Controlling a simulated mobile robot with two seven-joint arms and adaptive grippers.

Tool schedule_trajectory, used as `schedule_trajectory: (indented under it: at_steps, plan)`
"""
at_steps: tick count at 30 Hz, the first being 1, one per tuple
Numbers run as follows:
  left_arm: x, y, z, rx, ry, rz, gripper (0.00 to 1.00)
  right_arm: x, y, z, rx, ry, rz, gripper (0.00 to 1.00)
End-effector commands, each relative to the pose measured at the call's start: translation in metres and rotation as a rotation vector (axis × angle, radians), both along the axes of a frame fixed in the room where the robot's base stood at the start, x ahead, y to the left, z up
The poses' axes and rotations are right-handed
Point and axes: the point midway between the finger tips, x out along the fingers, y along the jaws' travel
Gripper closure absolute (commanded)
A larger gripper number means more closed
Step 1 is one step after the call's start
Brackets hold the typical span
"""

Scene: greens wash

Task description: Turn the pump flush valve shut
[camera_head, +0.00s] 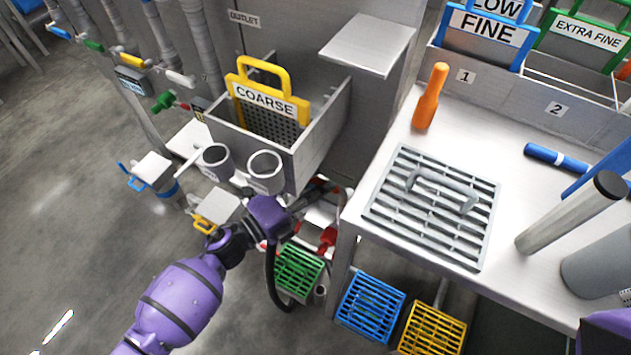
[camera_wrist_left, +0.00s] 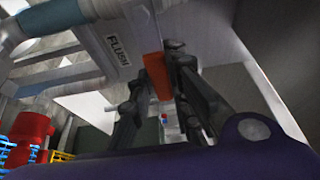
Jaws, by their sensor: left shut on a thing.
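The flush valve handle is an orange-red bar (camera_wrist_left: 157,76) in the left wrist view, beside a white FLUSH label (camera_wrist_left: 118,47) on a grey surface. My left gripper (camera_wrist_left: 160,88) is shut on this handle, with one dark finger on either side of it. In the head view the left gripper (camera_head: 322,192) reaches under the steel sink, between the sink and the table leg. There the handle is mostly hidden by the gripper, and its exact angle is hard to tell. My right gripper does not show.
The steel sink (camera_head: 322,140) holds a yellow COARSE screen (camera_head: 264,103). The table (camera_head: 400,135) at right carries a grey grate (camera_head: 430,232) and an orange-handled tool (camera_head: 430,97). Green (camera_head: 298,270), blue (camera_head: 370,308) and yellow (camera_head: 432,330) grates stand below. Red fittings (camera_head: 327,240) sit close beneath the gripper.

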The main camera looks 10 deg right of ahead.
Motion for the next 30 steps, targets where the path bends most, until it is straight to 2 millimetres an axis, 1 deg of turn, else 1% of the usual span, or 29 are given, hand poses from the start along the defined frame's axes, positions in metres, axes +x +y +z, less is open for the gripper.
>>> schedule_trajectory:
  at_steps: [6,18,19,23,30]
  plan:
    - [0.0007,0.0009,-0.0022,0.032,-0.023,0.001,1.00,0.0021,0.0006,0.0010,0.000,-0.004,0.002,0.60]
    - [0.0004,0.0011,-0.0035,0.038,-0.027,0.001,1.00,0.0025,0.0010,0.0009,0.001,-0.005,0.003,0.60]
    - [0.0004,0.0010,-0.0036,0.038,-0.027,0.001,0.81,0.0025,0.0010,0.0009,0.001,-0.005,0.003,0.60]
    - [0.0003,0.0007,-0.0035,0.037,-0.026,0.001,0.64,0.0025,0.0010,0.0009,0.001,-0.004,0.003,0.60]
    - [0.0002,0.0002,-0.0028,0.033,-0.024,0.000,0.64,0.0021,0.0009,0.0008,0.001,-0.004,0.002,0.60]
